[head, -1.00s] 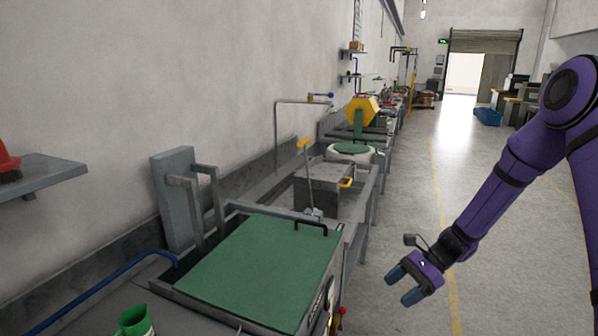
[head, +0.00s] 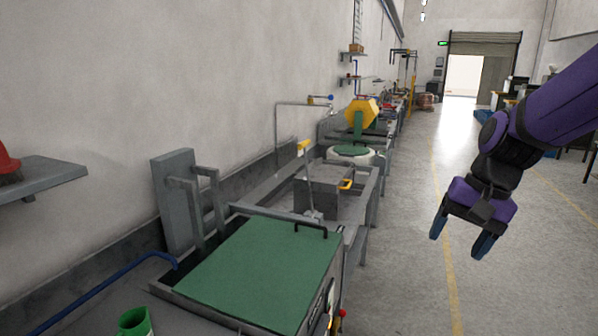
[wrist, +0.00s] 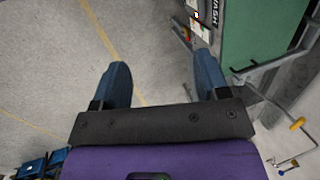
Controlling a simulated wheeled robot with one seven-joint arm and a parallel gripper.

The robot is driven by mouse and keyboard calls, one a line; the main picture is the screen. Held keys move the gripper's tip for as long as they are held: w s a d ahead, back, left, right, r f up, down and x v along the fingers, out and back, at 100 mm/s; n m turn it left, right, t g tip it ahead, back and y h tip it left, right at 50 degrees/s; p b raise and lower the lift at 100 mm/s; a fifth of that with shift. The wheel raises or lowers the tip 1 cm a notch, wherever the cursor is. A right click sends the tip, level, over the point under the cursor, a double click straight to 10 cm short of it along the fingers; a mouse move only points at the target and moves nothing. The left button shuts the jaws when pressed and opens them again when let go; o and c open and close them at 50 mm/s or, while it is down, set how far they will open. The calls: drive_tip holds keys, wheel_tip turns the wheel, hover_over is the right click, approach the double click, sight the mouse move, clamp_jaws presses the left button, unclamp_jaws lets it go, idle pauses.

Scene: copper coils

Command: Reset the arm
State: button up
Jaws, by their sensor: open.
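My purple arm reaches in from the right in the head view, with my gripper (head: 461,245) hanging over the open floor to the right of the bench line. Its two blue fingers point down and stand apart, with nothing between them. In the wrist view, my gripper (wrist: 160,82) also shows its two fingers spread, with bare grey floor between them. It touches nothing.
A wash tank with a green lid (head: 262,268) and black handle stands at the lower left. Behind it are a metal bin (head: 325,192), a yellow drum (head: 361,112) and pipes. A green cup (head: 134,322) is at the front. The grey floor (head: 410,270) is clear.

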drive_tip(key=s+d+r+n+t+h, duration=0.1)
drive_tip(key=s+r+n+t, duration=0.1)
drive_tip(key=s+r, duration=0.2)
drive_tip(key=s+d+r+n+t+h, duration=0.2)
drive_tip(key=s+r+n+t, duration=0.1)
drive_tip(key=s, duration=0.7)
drive_tip(key=shift+d+r, duration=0.2)
drive_tip(key=shift+r, duration=0.55)
